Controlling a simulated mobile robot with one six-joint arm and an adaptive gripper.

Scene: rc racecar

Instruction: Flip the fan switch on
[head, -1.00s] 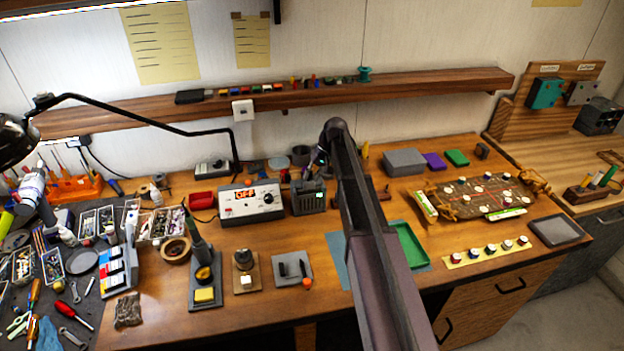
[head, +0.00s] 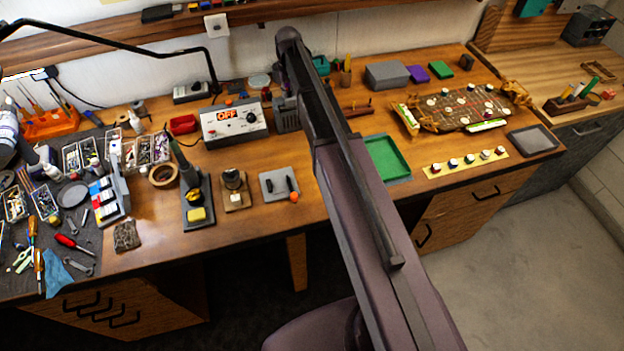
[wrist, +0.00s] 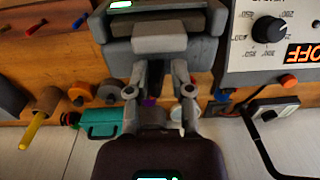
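A dark grey box-shaped device, likely the fan unit (head: 286,114), stands on the bench right of the white control box, partly hidden by my arm in the head view. In the wrist view the grey device (wrist: 200,50) is at the top, with a small green light and a paler grey block (wrist: 160,38) on its near side. I cannot tell whether this block is the switch. My gripper (wrist: 160,70) is open, with its two fingers apart and nothing visibly held between them. Its tips appear close to the block; contact is unclear. The gripper is hidden in the head view.
The white control box (head: 234,122) with a dial and a lit "OFF" display stands close beside the device. A black lamp arm (head: 120,38) reaches over the bench at left. A green tray (head: 386,158) lies to the right. A teal object (wrist: 100,122) shows behind.

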